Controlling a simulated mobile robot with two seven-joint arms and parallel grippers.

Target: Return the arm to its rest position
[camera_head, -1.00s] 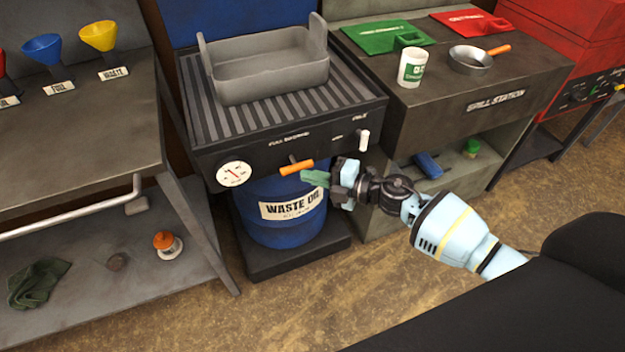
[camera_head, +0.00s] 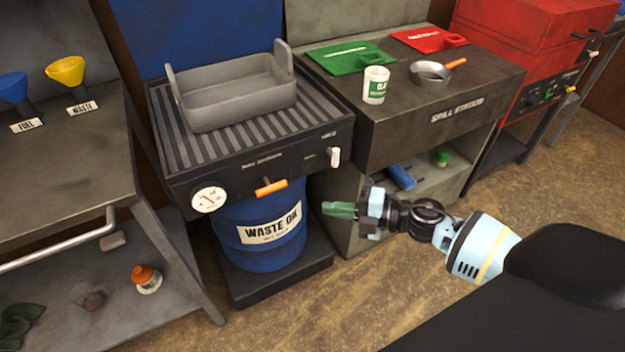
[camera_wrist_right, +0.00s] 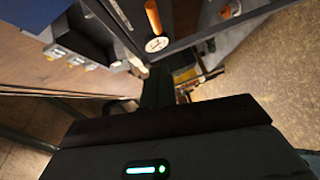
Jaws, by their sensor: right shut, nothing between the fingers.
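My right gripper (camera_head: 340,210) shows in the head view, its green fingers shut and empty. It hangs in free air in front of the spill station, right of the blue waste oil drum (camera_head: 262,262). The orange handle (camera_head: 271,187) on the drain station's front is to its left, and the gripper is apart from it. The right wrist view shows an orange handle (camera_wrist_right: 154,18) and a round gauge (camera_wrist_right: 157,44) at the top, with the dark gripper body filling the bottom. My left gripper is in neither view.
A grey tub (camera_head: 235,105) stands on the ribbed drain station. A funnel bench (camera_head: 60,180) is at left. Open floor lies in front.

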